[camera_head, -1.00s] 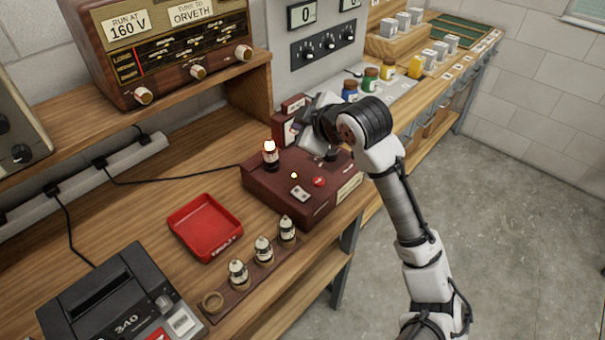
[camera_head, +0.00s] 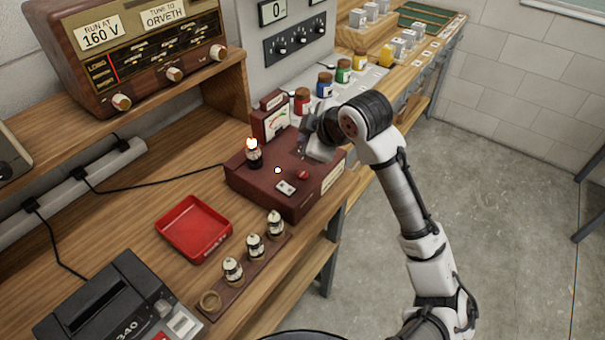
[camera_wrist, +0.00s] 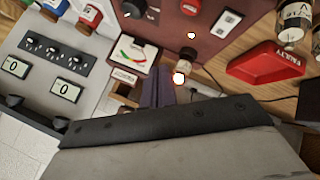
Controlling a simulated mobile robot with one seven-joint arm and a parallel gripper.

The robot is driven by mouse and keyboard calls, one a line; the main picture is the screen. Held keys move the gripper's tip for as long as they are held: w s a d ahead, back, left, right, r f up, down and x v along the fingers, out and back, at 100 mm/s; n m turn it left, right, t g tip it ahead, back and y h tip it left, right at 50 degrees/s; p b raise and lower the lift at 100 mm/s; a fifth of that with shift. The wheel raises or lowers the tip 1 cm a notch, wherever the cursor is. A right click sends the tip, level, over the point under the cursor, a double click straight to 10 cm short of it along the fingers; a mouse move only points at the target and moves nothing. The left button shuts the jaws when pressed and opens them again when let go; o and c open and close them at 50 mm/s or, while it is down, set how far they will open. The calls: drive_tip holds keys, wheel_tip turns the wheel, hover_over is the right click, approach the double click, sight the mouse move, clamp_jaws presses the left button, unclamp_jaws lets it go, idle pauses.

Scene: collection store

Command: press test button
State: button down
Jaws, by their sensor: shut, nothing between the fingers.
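The maroon tube tester (camera_head: 262,190) stands on the bench, with a red button (camera_head: 303,174) on its top face. The button also shows at the upper edge of the wrist view (camera_wrist: 190,6). A tube with a glowing top (camera_head: 254,153) stands upright on the tester, and a small light (camera_head: 277,170) glows near the button. The meter (camera_head: 276,122) stands at the tester's back. My gripper (camera_head: 309,116) is above the tester's back right part, beside the meter and apart from the button. Its fingers (camera_wrist: 152,88) are shut and empty. My wrist hides the tester's knob in the head view.
A red tray (camera_head: 195,228) and a rack with several tubes (camera_head: 256,246) lie in front left. Coloured jars (camera_head: 325,84) stand behind my gripper. A radio (camera_head: 125,50) sits on the shelf. The bench between tray and shelf is mostly clear.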

sight(306, 177)
wheel_tip(306, 177, down, 8)
drive_tip(key=b, duration=0.5)
drive_tip(key=shift+r, duration=0.1)
idle(1.7)
drive_tip(key=shift+f+b, duration=0.45)
drive_tip(key=shift+b, duration=0.2)
drive_tip(key=shift+f+b, duration=0.4)
drive_tip(key=shift+b, duration=0.05)
idle(0.3)
idle(0.3)
drive_tip(key=shift+r+p, duration=0.55)
drive_tip(key=shift+r, duration=0.3)
drive_tip(key=shift+r+p, duration=1.85)
drive_tip(key=shift+r, duration=0.7)
